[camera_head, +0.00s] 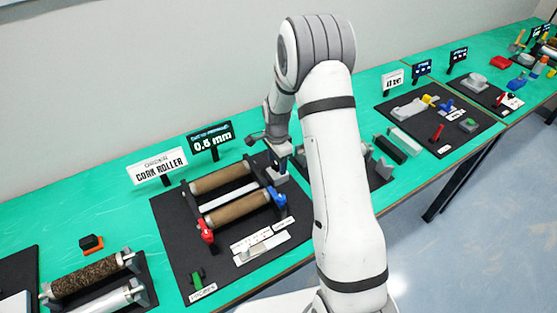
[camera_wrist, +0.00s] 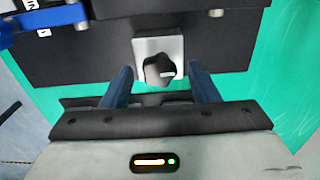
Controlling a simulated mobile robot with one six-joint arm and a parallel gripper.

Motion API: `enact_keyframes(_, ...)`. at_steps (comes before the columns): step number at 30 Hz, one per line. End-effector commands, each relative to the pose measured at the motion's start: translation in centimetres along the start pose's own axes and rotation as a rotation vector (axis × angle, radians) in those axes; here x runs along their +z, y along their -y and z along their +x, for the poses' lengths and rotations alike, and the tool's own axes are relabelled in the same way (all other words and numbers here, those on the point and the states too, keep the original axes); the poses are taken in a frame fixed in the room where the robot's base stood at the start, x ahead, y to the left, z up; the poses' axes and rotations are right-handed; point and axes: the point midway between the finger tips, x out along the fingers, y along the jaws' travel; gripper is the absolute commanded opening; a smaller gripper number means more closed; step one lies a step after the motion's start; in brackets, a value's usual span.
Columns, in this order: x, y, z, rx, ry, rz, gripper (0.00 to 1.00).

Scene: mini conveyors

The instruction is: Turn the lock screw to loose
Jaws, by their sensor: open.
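The lock screw, a dark lobed knob (camera_wrist: 159,71) with a pale mark, sits on a light square plate (camera_wrist: 148,46) in the wrist view. My gripper (camera_wrist: 159,76) is open, with one dark blue finger on each side of the knob. Both fingers look apart from the knob; how deep they reach around it I cannot tell. In the head view my gripper (camera_head: 279,152) points down at the back right corner of the cork roller station. The knob is hidden there by my gripper and arm.
The black station board (camera_head: 180,240) bears two brown rollers (camera_head: 222,178), a red lever (camera_head: 205,230) and a blue lever (camera_head: 277,197). The blue lever (camera_wrist: 45,20) also shows in the wrist view's upper left. A 0.5 mm display (camera_head: 211,141) stands behind. More stations stand right.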

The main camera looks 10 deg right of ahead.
Motion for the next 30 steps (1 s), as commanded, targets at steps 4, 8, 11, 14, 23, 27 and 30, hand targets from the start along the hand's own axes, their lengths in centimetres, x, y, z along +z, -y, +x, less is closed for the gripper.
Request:
enact_keyframes(4,-0.02,-0.01,-0.02,0.0,0.0,0.0,0.46)
enact_keyframes(8,-0.04,-0.01,-0.04,0.0,0.0,0.0,0.36)
enact_keyframes(11,-0.05,0.0,-0.04,0.0,0.0,0.001,0.27)
enact_keyframes(14,-0.06,0.02,-0.06,-0.001,0.0,0.001,0.19)
enact_keyframes(23,-0.32,0.0,-0.05,-0.003,-0.001,-0.007,0.1)
enact_keyframes(27,-0.3,0.05,0.02,-0.004,-0.002,-0.042,0.1)
enact_keyframes(30,-0.3,0.1,0.08,-0.006,-0.002,-0.091,0.1)
